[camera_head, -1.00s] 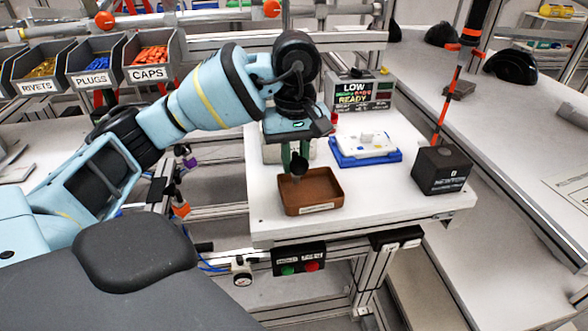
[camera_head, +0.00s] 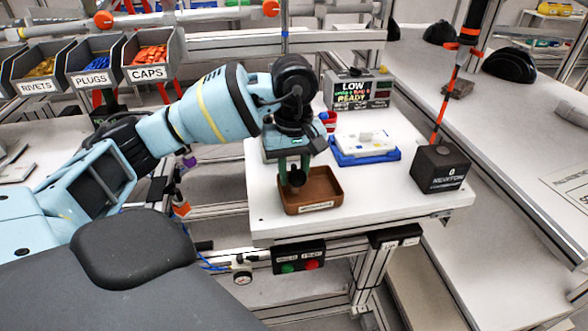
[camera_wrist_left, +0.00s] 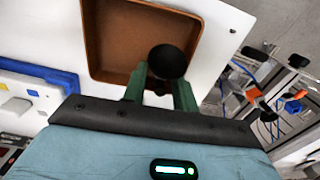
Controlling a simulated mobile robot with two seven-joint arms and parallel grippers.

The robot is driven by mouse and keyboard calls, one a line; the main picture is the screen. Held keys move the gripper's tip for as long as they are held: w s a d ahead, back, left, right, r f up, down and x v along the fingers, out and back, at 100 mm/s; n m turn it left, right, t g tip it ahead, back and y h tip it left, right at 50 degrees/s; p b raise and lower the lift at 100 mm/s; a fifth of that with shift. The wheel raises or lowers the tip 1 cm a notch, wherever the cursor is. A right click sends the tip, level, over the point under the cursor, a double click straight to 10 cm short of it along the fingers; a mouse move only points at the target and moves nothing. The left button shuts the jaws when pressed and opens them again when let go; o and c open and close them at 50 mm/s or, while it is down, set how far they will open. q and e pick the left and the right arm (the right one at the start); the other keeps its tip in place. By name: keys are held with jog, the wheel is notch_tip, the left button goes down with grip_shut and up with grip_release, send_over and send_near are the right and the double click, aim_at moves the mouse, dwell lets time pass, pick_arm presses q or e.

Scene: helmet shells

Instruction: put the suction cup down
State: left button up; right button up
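My left gripper (camera_head: 294,165) has green fingers and is shut on a black suction cup (camera_head: 297,178). The cup hangs over the left part of a brown tray (camera_head: 328,188), near its rim; whether it touches the tray floor I cannot tell. In the left wrist view, the round black cup (camera_wrist_left: 168,62) shows between the fingertips (camera_wrist_left: 160,82), in front of the tray's near edge. The tray (camera_wrist_left: 115,42) looks empty otherwise. My right gripper is not in view.
The tray stands on a white table (camera_head: 385,205). A blue fixture (camera_head: 365,155) with a white part, a black block (camera_head: 440,168) with an orange-black rod, and a display box (camera_head: 358,90) reading LOW and READY stand around it. Labelled bins (camera_head: 95,65) are at back left.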

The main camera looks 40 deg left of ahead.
aim_at(294, 165)
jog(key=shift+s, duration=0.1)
